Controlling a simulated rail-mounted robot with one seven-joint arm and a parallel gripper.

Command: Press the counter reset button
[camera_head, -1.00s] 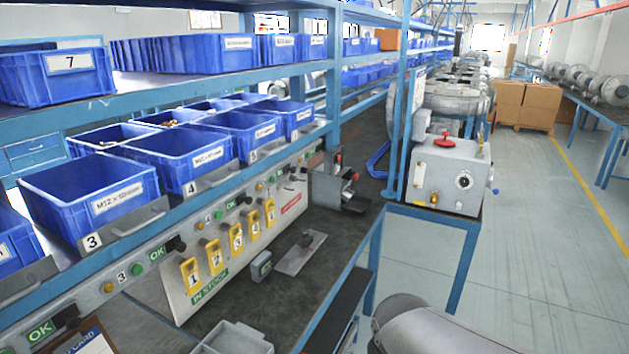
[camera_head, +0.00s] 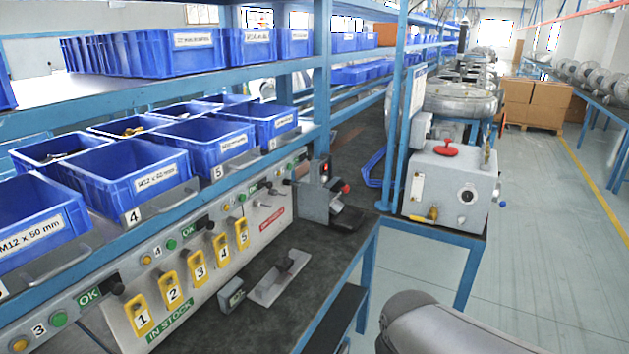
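A small grey box with a dark face (camera_head: 231,295) sits on the dark bench top (camera_head: 290,318), in front of the yellow numbered tags. It may be the counter, but it is too small to tell, and I cannot make out a reset button on it. My gripper is not in view; only a rounded grey part that looks like my own arm shows at the lower right.
A panel with green OK buttons (camera_head: 59,318) and yellow tags (camera_head: 199,268) runs along the bench's back. Blue bins (camera_head: 130,178) fill the shelves above. A grey device with a red knob (camera_head: 330,200) stands farther along. A grey machine box (camera_head: 450,185) stands beyond. The aisle floor at right is clear.

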